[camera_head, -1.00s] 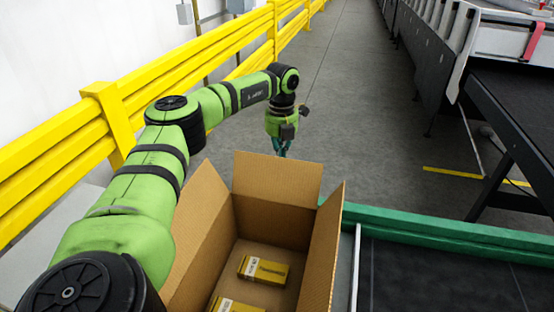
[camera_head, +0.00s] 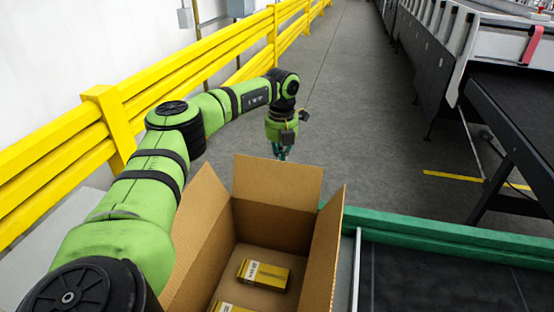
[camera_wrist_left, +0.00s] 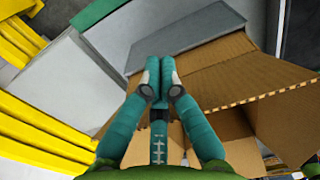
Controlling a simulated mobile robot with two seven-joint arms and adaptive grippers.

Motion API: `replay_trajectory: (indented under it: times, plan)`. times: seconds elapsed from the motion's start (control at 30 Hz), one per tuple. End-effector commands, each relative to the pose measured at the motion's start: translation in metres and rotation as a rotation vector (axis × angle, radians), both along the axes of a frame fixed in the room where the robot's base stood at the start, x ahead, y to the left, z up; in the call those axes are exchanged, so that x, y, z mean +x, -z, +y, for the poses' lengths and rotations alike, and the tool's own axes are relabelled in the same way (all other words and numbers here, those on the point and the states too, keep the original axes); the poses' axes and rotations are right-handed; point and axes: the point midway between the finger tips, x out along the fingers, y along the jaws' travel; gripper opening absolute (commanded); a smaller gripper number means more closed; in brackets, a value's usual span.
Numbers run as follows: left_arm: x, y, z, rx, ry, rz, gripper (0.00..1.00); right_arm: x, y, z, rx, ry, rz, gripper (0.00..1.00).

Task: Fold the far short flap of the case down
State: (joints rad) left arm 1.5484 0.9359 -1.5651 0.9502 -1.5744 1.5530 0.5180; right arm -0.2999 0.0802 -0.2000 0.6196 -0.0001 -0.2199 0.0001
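The open cardboard case (camera_head: 272,228) stands at the lower middle of the head view. Its far short flap (camera_head: 277,182) stands up, leaning a little outward, and is not folded down. My left gripper (camera_head: 281,153) is just beyond this flap, pointing down, its tips partly hidden behind the flap's top edge. In the left wrist view the left gripper's fingers (camera_wrist_left: 159,78) meet at the tips with nothing seen between them. Cardboard shows behind and right of them; I cannot tell whether they touch it. My right gripper is not in view.
Yellow boxes (camera_head: 263,275) lie inside the case. The left long flap (camera_head: 199,235) and right long flap (camera_head: 325,245) stand up. A green-edged dark conveyor (camera_head: 440,275) lies at right. A yellow guard rail (camera_head: 60,140) runs along the left. Floor beyond the case is clear.

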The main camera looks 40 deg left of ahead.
Motion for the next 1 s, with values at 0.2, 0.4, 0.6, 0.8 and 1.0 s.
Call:
replay_trajectory:
  times: [0.2, 0.4, 0.6, 0.8, 1.0]
  plan:
    - [0.0, 0.0, 0.0, 0.0, 0.0, 0.0, 0.0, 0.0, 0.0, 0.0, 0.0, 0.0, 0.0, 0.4]
    - [0.0, 0.0, 0.0, 0.0, 0.0, 0.0, 0.0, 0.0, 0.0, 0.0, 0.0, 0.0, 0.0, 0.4]
    - [-0.012, -0.001, -0.005, 0.0, 0.003, 0.002, 0.0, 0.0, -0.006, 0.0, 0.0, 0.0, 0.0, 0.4]
    - [-0.033, -0.001, -0.017, 0.0, 0.003, 0.001, 0.0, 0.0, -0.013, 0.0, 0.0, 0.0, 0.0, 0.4]
    - [-0.055, 0.002, -0.029, 0.001, 0.003, 0.007, 0.0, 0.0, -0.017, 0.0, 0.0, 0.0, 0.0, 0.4]
